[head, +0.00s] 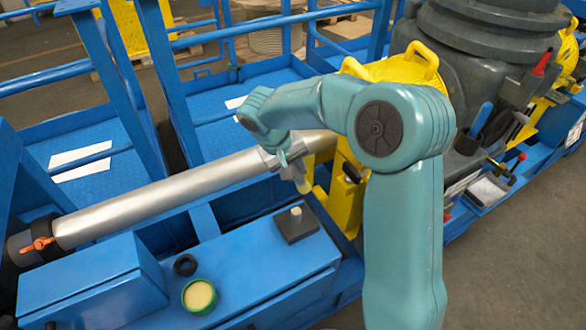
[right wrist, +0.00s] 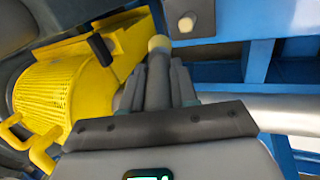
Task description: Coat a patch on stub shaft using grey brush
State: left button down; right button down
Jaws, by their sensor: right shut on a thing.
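The stub shaft appears to be the long bare silver shaft (head: 185,195), lying across the blue frame; it also shows at the right of the right wrist view (right wrist: 285,110). My right gripper (head: 289,163) is near the shaft's right end, shut on the grey brush (right wrist: 158,78). The brush's pale tip (head: 304,187) points down and away from the gripper, and shows in the right wrist view (right wrist: 158,43) apart from the shaft. No coated patch is visible on the shaft; part of it is hidden behind the gripper. My left gripper is out of view.
A green tin with cream-coloured contents (head: 199,297) stands on the blue bench (head: 260,280). A black ring (head: 185,265) and a dark block with a pale peg (head: 296,226) are close by. An orange-handled clamp (head: 38,244) is at the shaft's left end. Yellow supports (head: 345,195) stand at the right.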

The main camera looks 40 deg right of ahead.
dwell(0.5)
jog(key=shift+f+b, duration=0.4)
